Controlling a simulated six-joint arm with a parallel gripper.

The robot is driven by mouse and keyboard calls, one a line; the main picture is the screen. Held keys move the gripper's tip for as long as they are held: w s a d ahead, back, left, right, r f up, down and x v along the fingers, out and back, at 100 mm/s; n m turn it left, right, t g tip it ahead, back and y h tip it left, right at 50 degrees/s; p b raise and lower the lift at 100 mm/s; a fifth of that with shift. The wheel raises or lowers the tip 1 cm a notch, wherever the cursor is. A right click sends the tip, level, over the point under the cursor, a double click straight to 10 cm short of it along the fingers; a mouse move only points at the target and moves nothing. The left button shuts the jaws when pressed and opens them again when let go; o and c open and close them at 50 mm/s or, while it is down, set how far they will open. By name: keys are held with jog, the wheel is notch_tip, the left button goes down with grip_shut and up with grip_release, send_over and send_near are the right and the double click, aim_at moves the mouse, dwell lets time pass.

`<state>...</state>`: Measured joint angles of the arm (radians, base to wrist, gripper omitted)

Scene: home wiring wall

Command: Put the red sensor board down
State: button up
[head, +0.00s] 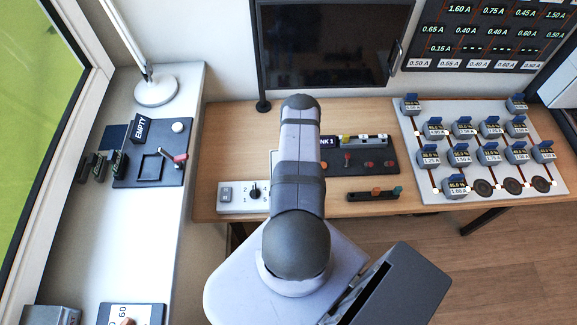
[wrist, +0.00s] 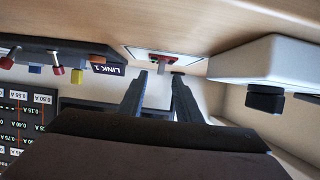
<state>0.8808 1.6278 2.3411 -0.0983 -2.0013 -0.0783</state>
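The red sensor board (wrist: 166,57) shows in the wrist view as a small red piece with a grey part, just past my fingertips. It appears to sit on a white plate (wrist: 139,53) on the wooden table. My gripper (wrist: 160,73) has its two dark fingers apart, pointing at the board. I see a gap between the fingers and nothing clearly clamped there. In the head view my own arm hides the board and the gripper; only a sliver of the white plate's edge (head: 273,160) shows left of the arm.
Right of the arm in the head view is the black LINK 1 panel (head: 385,160) with coloured knobs. A white switch box (head: 232,198) stands left. A dark strip (head: 374,195) lies at the table's front. The grey sensor panel (head: 480,110) is at right, a black EMPTY tray (head: 165,175) on the left shelf.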

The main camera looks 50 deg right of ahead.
jog(key=shift+b+x, duration=1.05)
jog(key=shift+x, duration=1.55)
jog(key=shift+c, duration=0.7)
grip_shut()
